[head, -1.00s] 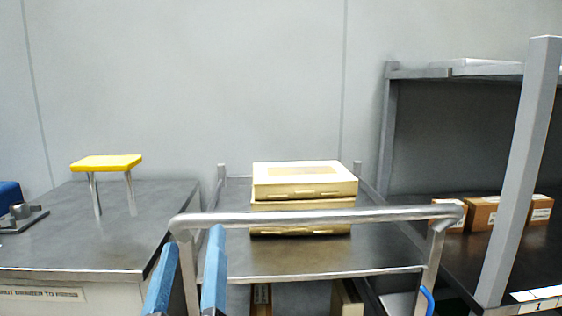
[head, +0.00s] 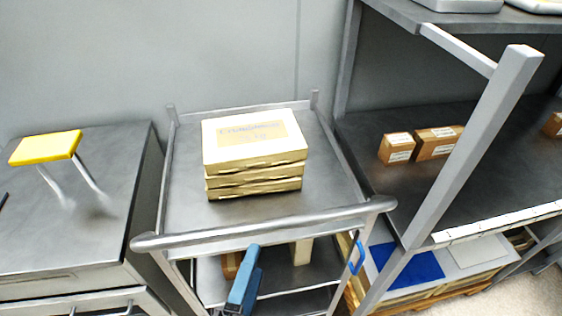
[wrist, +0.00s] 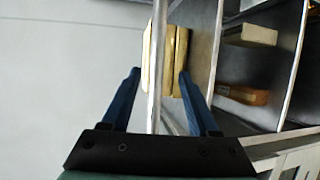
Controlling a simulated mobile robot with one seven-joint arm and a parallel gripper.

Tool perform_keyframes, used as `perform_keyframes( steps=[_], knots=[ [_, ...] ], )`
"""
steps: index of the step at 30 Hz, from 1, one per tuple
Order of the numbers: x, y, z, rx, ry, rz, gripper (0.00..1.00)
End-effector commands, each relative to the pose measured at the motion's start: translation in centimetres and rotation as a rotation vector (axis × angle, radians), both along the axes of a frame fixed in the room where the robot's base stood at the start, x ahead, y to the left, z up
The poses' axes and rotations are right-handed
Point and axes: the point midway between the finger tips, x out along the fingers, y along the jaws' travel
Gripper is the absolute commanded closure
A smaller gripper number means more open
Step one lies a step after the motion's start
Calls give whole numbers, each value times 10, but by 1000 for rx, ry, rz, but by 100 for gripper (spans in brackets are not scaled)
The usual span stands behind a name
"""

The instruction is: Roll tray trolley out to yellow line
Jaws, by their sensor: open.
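The tray trolley (head: 180,205) is a grey metal cart with a push handle (head: 270,225) across its near end. Several cream boxes (head: 253,140) are stacked on its top deck, and brown and cream boxes are on the shelf below. My gripper (head: 248,262) has blue fingers, open and empty, just below the handle in the head view, left of its middle. In the wrist view the handle bar (wrist: 156,70) runs between the spread fingers (wrist: 158,80). I cannot tell how deep it sits between them. No yellow line shows.
A grey bench (head: 115,200) with a yellow-topped stand (head: 46,147) is close on the trolley's left. A rack (head: 450,165) with brown boxes (head: 437,141) and a slanted post is close on its right. A blue clip (head: 357,257) hangs by the handle's right end. Pale floor shows at lower right.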

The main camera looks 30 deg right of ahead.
Motion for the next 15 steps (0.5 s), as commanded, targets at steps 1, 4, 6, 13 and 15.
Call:
perform_keyframes(
  steps=[1, 4, 6, 13, 15],
  knots=[
    [-2, 0, 1, -9, 10, 0, 39],
    [-1, -3, 1, -17, 14, -3, 39],
    [4, -6, 0, -17, 14, -4, 39],
    [37, -33, -6, -15, 13, -7, 39],
    [49, -43, -9, -15, 13, -6, 39]
  ],
)
